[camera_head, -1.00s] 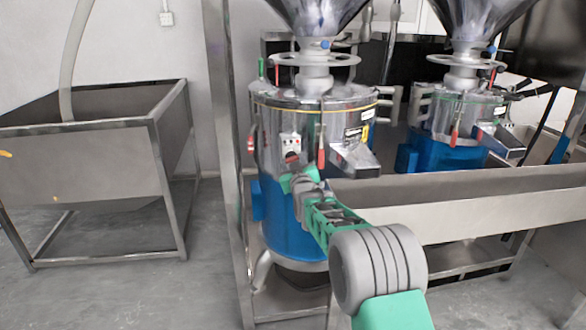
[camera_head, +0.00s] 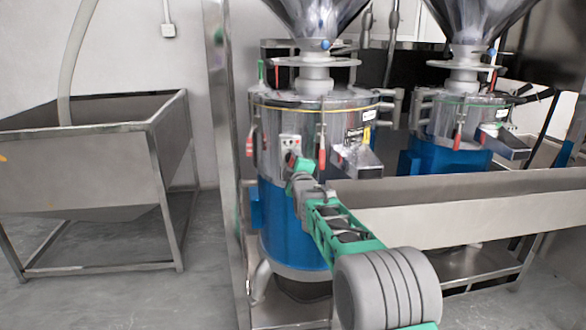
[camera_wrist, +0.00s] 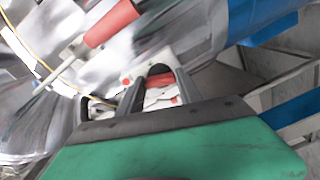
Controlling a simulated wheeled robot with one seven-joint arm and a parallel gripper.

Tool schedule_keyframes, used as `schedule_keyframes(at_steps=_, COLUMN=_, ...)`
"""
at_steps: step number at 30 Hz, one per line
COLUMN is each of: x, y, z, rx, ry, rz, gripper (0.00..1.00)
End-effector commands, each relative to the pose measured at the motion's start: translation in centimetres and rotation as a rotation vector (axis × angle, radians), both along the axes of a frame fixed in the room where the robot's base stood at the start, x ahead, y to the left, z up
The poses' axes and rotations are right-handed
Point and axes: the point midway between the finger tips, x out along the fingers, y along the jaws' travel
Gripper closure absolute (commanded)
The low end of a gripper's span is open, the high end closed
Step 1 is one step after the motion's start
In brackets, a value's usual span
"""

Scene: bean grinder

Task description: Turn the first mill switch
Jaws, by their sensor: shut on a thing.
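The first mill (camera_head: 285,225) is a steel drum with a blue lower body, in the middle of the head view. Its switch panel (camera_head: 290,141) is a small pale plate with dark and red buttons on the drum's front. My gripper (camera_head: 292,160) reaches the lower part of this panel. In the wrist view my gripper (camera_wrist: 160,75) has its two dark fingers at the panel (camera_wrist: 150,97), shut on a red switch (camera_wrist: 160,81) between the fingertips. The fingers partly hide the switch and the panel.
A red-handled lever (camera_wrist: 110,24) is close to my fingers in the wrist view. A steel spout (camera_head: 358,161) juts out right of the panel, above a long trough (camera_head: 450,205). A second mill (camera_head: 450,130) stands at right, a steel bin (camera_head: 80,170) at left.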

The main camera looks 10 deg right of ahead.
Motion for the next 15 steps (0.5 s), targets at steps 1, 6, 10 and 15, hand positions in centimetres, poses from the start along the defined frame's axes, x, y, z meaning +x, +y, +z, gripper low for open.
schedule_keyframes(at_steps=1, x=0.00, y=0.01, z=-0.13, rx=-0.039, ry=-0.002, rz=0.000, gripper=0.99)
schedule_keyframes(at_steps=6, x=0.00, y=0.01, z=-0.06, rx=-0.167, ry=-0.002, rz=0.000, gripper=0.99)
schedule_keyframes(at_steps=10, x=0.00, y=0.01, z=-0.04, rx=-0.242, ry=-0.001, rz=0.000, gripper=0.99)
schedule_keyframes(at_steps=15, x=0.00, y=0.02, z=0.02, rx=-0.307, ry=-0.001, rz=0.000, gripper=0.99)
